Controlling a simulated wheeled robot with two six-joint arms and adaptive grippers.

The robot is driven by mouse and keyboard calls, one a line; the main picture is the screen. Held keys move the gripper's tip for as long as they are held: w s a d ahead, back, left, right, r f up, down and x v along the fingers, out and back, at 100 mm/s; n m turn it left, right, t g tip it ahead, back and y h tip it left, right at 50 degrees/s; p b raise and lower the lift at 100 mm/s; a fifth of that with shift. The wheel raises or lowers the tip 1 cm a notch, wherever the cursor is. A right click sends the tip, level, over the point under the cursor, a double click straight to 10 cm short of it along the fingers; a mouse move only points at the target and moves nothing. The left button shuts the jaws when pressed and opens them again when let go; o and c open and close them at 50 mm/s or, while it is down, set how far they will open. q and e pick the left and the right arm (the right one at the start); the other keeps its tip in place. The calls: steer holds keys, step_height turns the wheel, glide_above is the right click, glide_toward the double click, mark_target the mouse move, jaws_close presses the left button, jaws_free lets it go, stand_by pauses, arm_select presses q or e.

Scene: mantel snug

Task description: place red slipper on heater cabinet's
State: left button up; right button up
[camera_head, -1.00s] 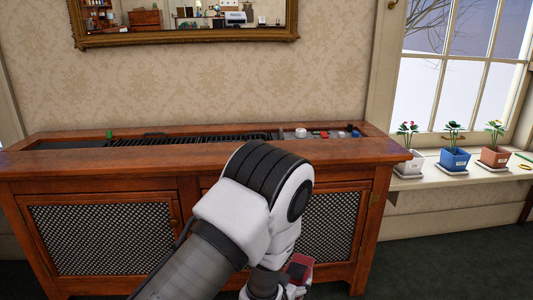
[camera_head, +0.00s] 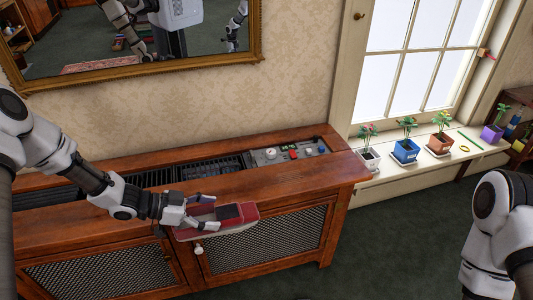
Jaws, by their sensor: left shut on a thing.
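The heater cabinet (camera_head: 290,174) is a long reddish-brown wooden cabinet against the wall, with mesh door panels and a sunken grille in its top. My left gripper (camera_head: 203,212) is shut on the red slipper (camera_head: 249,213), which has a dark patch on its upper side. The gripper holds it at the left end, with the slipper pointing right. The slipper overlaps the cabinet's front top edge in the picture; I cannot tell whether it touches the wood. My right arm shows at the right edge, but its gripper is out of view.
A control panel with a red knob (camera_head: 293,153) and other small knobs sits in the top's right end. A gold-framed mirror (camera_head: 200,62) hangs above. Several potted plants, including one in a blue pot (camera_head: 405,151), stand on the windowsill right of the cabinet. The green floor in front is clear.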

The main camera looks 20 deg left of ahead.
arm_select(q)
steer(key=shift+a, duration=0.2)
steer(key=w+a, duration=0.3)
steer(key=w+a+f, duration=0.1)
steer(key=w+a, duration=0.3)
steer(key=w+a+b, duration=0.1)
steer(key=w+a, duration=0.2)
steer(key=w, duration=0.1)
steer(key=shift+a+f, duration=0.2)
steer(key=shift+f, duration=0.05)
steer(key=shift+w+a+f, duration=0.1)
steer(key=shift+a+f, duration=0.05)
steer(key=shift+f, duration=0.05)
step_height(320, 180, down, 3)
steer(key=shift+r, duration=0.15)
steer(key=shift+w, duration=0.1)
steer(key=shift+f+b, duration=0.2)
steer(key=shift+b, duration=0.1)
steer(key=o, duration=1.2)
steer(key=shift+c, duration=0.2)
